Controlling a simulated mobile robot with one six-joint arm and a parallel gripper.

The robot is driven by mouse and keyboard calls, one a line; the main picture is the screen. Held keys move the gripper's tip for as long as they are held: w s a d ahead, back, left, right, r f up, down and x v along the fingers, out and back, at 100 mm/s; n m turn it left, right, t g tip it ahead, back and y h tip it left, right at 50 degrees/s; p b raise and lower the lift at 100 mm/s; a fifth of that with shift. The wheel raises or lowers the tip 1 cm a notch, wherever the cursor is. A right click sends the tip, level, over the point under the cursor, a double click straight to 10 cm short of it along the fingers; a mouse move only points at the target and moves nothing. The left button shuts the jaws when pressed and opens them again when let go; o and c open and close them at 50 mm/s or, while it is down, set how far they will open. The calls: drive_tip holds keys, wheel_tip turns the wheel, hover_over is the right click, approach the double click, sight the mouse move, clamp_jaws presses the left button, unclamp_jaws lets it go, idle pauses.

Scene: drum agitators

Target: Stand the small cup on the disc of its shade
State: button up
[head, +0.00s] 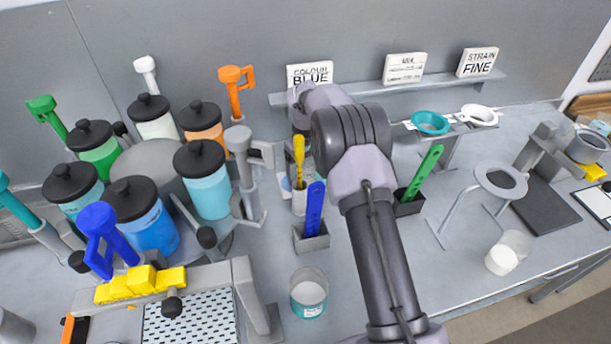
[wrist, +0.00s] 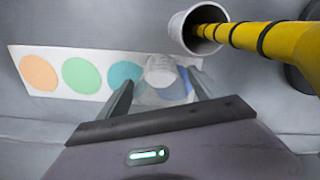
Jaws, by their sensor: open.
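The small cup (wrist: 162,72), clear with a whitish end, is between the two fingers of my gripper (wrist: 160,85) in the wrist view. The fingers are open, one on each side of it. The cup overlaps the blue disc (wrist: 186,84), which shows in part beside and through it. I cannot tell whether its base is fully inside the disc. The white strip (wrist: 14,55) also carries an orange disc (wrist: 39,72), a green disc (wrist: 81,75) and a teal disc (wrist: 125,75). In the head view my arm hides the gripper and cup.
A white holder with a yellow-handled tool (head: 299,150) stands close by; its handle (wrist: 270,40) crosses the wrist view. A blue tool (head: 314,208) and a green tool (head: 424,172) stand in holders nearby. Lidded jars (head: 207,185) crowd the left. A tub (head: 309,292) stands in front.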

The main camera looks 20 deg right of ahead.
wheel_tip(320, 180, up, 10)
drive_tip(key=p, duration=0.2)
drive_tip(key=shift+f, duration=0.15)
